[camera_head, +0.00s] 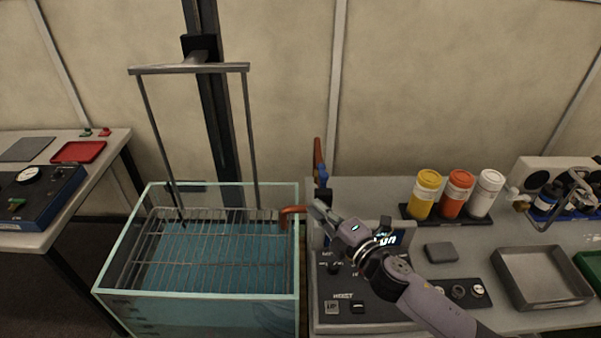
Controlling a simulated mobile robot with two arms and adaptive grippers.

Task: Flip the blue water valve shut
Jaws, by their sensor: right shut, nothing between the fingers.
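The blue water valve (322,172) is on a copper pipe (317,148) at the right rim of the glass tank. Its handle's exact position is too small to tell. A copper spout (291,212) bends over the tank's edge below it. My right gripper (316,207) is shut and empty. Its fingertips are just below the valve, beside the spout; I cannot tell whether they touch it. The gripper hides part of the pipe's lower end. My left gripper is not in view.
The glass tank (120,240) holds blue water and a wire rack under a hanging frame (190,69). A hoist panel (345,318) lies under my right arm. Yellow, orange and white jars (427,195) and a metal tray (540,290) stand to the right. A gauge box (35,205) is left.

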